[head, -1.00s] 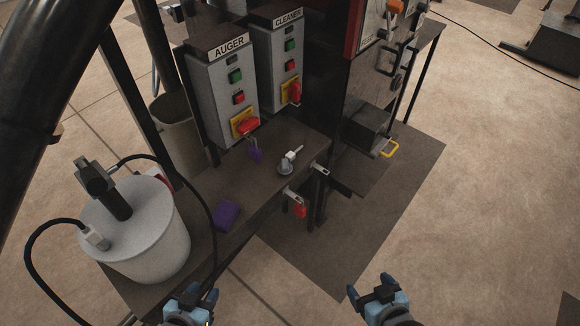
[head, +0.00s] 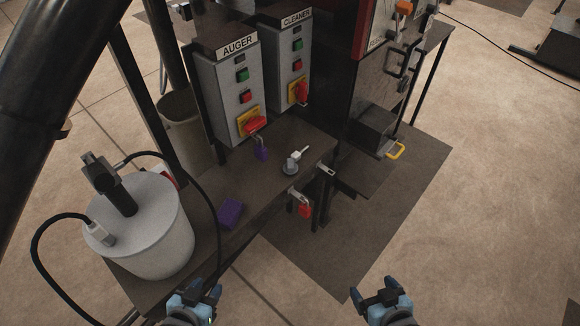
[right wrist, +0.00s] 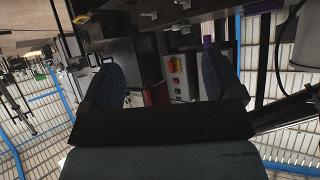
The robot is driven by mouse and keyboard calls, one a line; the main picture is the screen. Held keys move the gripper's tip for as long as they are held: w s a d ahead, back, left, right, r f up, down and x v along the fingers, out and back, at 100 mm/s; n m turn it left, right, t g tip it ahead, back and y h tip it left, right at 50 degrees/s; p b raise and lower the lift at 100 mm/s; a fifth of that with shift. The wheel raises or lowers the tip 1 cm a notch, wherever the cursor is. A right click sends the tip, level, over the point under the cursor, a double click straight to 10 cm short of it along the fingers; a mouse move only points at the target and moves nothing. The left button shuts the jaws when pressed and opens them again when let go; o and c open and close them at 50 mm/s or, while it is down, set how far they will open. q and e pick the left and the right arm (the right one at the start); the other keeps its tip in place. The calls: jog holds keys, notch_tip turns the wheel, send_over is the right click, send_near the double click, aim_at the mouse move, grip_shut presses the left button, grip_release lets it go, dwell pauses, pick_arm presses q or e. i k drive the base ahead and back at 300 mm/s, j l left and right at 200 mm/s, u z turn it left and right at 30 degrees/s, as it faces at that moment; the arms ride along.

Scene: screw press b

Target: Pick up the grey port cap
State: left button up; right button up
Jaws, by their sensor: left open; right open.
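The grey port cap (head: 289,169) appears to be the small round grey piece on the dark bench (head: 262,178), near its right end. A small white piece with a thin pin (head: 297,155) is on or against it; I cannot tell if they are joined. My left gripper (head: 206,288) is open and empty at the bottom of the head view, in front of the bench and apart from the cap. My right gripper (head: 371,284) is open and empty to the right, over the floor. The right wrist view shows its two fingers (right wrist: 160,85) with nothing between them.
A white canister (head: 150,235) with a black hose stands at the left. AUGER and CLEANER switch boxes (head: 228,85) rise behind. A red tag (head: 305,211) hangs at the bench front.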

aim_at(290, 168)
jog(key=i+l, duration=0.15)
jog(key=l, duration=0.15)
jog(key=i+l, duration=0.2)
jog(key=l, duration=0.15)
jog(key=i+l+u, duration=0.15)
jog(key=l, duration=0.15)
jog(key=i+l+u, duration=0.15)
jog(key=l, duration=0.15)
jog(key=i+l+u, duration=0.15)
jog(key=l, duration=0.15)
jog(key=u, duration=1.1)
jog(key=k+j, duration=0.05)
